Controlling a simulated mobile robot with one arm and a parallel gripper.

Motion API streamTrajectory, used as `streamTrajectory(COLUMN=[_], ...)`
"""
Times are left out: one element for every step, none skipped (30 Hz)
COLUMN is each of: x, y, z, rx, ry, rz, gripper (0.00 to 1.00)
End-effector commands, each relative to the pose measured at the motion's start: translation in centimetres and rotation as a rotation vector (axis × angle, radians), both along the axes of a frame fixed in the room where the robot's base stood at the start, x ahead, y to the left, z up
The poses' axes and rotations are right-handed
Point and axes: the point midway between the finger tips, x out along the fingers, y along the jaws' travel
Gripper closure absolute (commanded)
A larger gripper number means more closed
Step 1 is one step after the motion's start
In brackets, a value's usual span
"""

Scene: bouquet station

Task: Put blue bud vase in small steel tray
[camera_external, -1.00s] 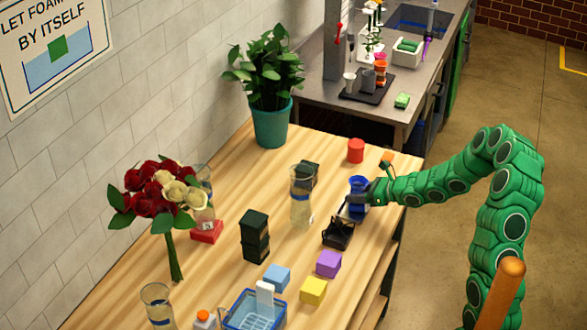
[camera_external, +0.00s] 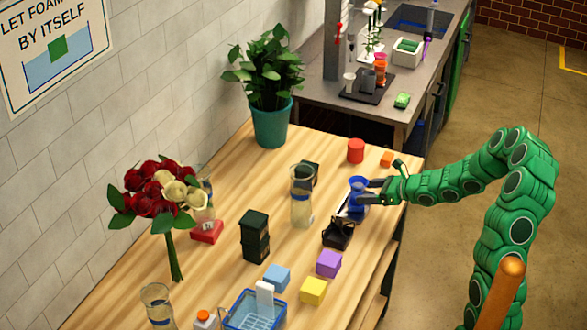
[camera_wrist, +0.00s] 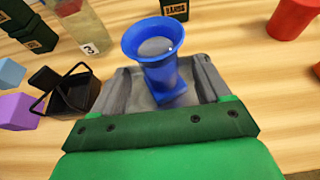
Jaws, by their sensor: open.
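The blue bud vase (camera_external: 357,187) stands upright near the right edge of the wooden table in the external view. In the wrist view the vase (camera_wrist: 163,62) shows its flared mouth and square foot between the grey fingers. My gripper (camera_external: 368,193) is open around the lower part of the vase; its fingers (camera_wrist: 166,82) lie on either side. I cannot tell whether either finger touches it. I cannot clearly make out a small steel tray; a pale sliver shows beside the vase's foot in the external view, too small to identify.
A black basket (camera_external: 338,234) with a raised handle is close left of the vase. A tall glass cylinder (camera_external: 301,198), a red cylinder (camera_external: 355,151), an orange block (camera_external: 386,160) and a purple block (camera_external: 328,263) stand around. The table's right edge is close by.

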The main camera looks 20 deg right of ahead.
Motion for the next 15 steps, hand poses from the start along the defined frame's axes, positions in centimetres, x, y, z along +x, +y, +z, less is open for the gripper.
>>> streamTrajectory(x=[-0.4, -0.7, -1.0, -1.3, -1.5, -1.9, -2.1, -2.4, -2.6, -2.9, -3.1, -3.4, -3.6, -3.8, -4.0], y=[-0.5, -0.8, -1.0, -1.3, -1.5, -1.8, -2.0, -2.3, -2.6, -2.8, -3.1, -3.4, -3.6, -3.8, -4.0], z=[0.3, 0.4, 0.6, 0.7, 0.8, 1.0, 1.2, 1.3, 1.5, 1.7, 1.8, 2.0, 2.1, 2.2, 2.4], rx=[0.001, 0.002, 0.002, 0.002, 0.002, 0.003, 0.003, 0.003, 0.002, 0.001, 0.001, 0.000, 0.000, 0.000, 0.000], ry=[0.000, 0.001, 0.001, 0.001, 0.001, 0.001, 0.002, 0.001, 0.000, 0.000, 0.000, 0.000, 0.000, 0.000, 0.000], rz=[-0.003, -0.003, -0.001, -0.002, -0.002, -0.001, -0.002, -0.001, -0.002, -0.001, -0.001, -0.002, -0.002, -0.001, -0.001], gripper=[0.24, 0.24, 0.24, 0.24, 0.24, 0.24, 0.24, 0.24, 0.24, 0.24, 0.24, 0.24, 0.24, 0.24, 0.24])
